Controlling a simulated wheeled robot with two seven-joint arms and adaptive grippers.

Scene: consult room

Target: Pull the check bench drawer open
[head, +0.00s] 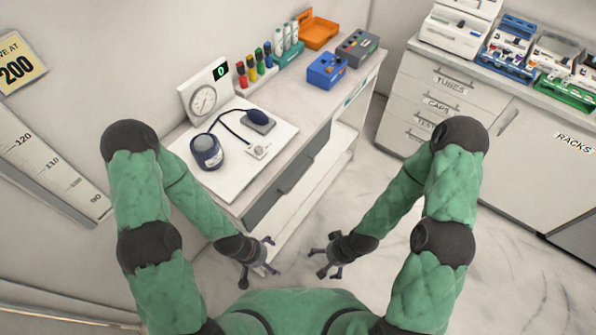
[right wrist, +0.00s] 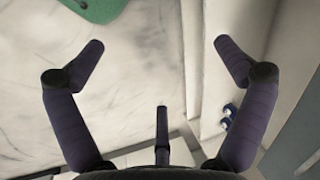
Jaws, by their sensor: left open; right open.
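The check bench (head: 355,92) stands at the left and runs away from me towards the back. Its grey drawer front (head: 265,207) is under the top, with a dark handle (head: 297,177) on it. The drawer looks closed, flush with the bench side. My left gripper (head: 270,257) is open and empty, below and in front of the near end of the drawer. My right gripper (head: 322,262) is open and empty over the floor, to the right and apart from the handle. In the right wrist view its spread fingers (right wrist: 158,48) have nothing between them.
On the bench top are a gauge board (head: 205,95), a blood pressure cuff (head: 207,150), a blue box (head: 326,70) and an orange tray (head: 318,33). A low ledge (head: 310,205) runs under the drawer. Labelled cabinets (head: 430,100) stand at the right. The floor (head: 400,240) between is clear.

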